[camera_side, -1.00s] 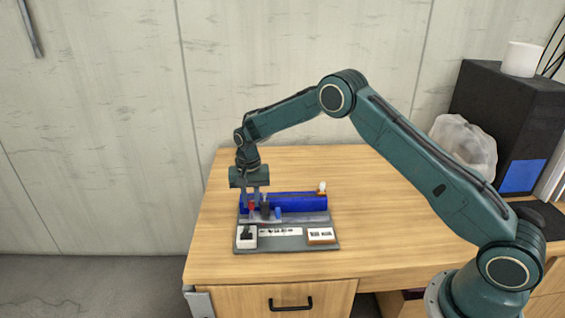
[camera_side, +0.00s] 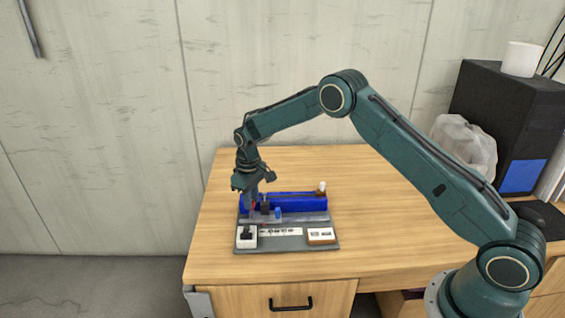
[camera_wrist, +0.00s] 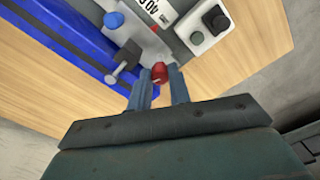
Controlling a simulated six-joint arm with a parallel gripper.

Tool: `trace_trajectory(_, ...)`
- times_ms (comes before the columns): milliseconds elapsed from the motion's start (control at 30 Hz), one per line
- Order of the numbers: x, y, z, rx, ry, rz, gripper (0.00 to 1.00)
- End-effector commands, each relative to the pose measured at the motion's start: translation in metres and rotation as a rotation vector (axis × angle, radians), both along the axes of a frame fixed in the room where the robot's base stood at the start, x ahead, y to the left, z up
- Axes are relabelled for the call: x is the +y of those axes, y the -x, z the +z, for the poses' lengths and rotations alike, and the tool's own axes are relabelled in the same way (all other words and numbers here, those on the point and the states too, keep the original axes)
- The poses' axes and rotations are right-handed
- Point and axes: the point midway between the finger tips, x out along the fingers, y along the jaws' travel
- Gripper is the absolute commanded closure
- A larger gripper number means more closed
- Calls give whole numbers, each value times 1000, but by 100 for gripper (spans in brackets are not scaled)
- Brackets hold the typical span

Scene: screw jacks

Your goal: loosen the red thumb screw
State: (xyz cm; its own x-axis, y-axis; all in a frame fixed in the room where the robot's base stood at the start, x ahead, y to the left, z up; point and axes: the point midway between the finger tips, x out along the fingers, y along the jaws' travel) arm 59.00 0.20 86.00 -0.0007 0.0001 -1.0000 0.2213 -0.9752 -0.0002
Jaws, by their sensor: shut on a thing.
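The red thumb screw (camera_wrist: 159,72) shows between my fingertips in the wrist view. In the side view the red screw (camera_side: 254,205) is a small patch at the left end of the fixture, mostly covered by my fingers. My gripper (camera_wrist: 158,80) is shut on it from above, one finger on each side. In the side view my gripper (camera_side: 255,202) points down at the fixture, its body turned at an angle.
A long blue block (camera_side: 300,202) lies behind the screws on a grey base plate (camera_side: 285,246).

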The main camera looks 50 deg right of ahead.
Motion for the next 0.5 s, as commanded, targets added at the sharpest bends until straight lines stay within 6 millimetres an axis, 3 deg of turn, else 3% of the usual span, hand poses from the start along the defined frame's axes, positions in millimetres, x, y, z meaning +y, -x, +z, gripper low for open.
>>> trace_trajectory(500, 0, -1, 1, -3, 1, 492, 100)
